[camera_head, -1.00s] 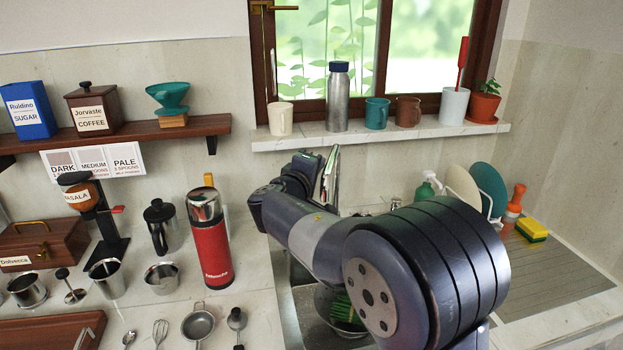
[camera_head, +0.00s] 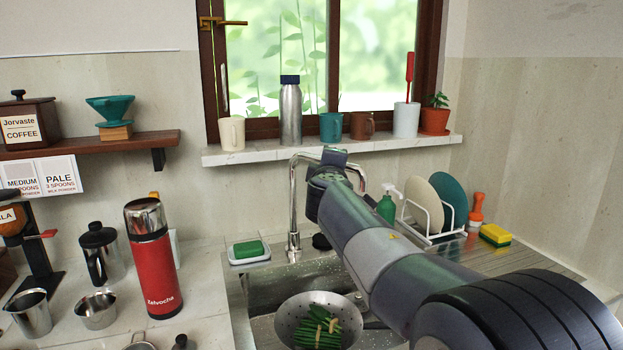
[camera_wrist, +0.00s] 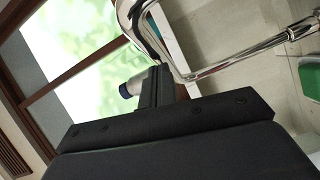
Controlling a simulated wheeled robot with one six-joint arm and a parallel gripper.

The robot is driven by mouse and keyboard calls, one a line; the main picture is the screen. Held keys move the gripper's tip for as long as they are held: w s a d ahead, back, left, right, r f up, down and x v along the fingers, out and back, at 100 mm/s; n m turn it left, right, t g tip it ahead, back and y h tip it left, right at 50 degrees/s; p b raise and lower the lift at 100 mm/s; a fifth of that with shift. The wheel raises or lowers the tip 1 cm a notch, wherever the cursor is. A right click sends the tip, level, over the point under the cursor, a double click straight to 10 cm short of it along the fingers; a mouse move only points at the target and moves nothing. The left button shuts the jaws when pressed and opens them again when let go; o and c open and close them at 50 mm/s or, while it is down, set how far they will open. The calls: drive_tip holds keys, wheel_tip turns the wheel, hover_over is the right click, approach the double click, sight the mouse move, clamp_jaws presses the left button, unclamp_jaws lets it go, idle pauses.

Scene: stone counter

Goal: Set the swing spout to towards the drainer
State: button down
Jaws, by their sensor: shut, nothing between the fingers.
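The chrome swing spout (camera_head: 293,200) rises behind the sink and arches to the right, its far end partly hidden behind my arm. My gripper (camera_head: 335,154) is up by the top of the arch. In the wrist view its shut black fingers (camera_wrist: 157,86) are beside the spout's bent chrome tube (camera_wrist: 178,70), with nothing between them. I cannot tell whether they touch the tube. The drainer (camera_head: 430,238), a white rack holding a cream plate and a teal plate, stands right of the sink.
The sink holds a colander (camera_head: 285,322) with green vegetables. A green soap bottle (camera_head: 386,208) stands beside the drainer. A green sponge on a dish (camera_head: 248,250) lies left of the spout. The window sill (camera_head: 225,156) with cups and a steel bottle (camera_head: 290,112) is behind.

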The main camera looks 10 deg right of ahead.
drive_tip(key=w+d, duration=0.1)
drive_tip(key=d, duration=0.2)
drive_tip(key=shift+w, duration=0.4)
drive_tip(key=shift+w+d, duration=0.8)
drive_tip(key=shift+d, duration=0.1)
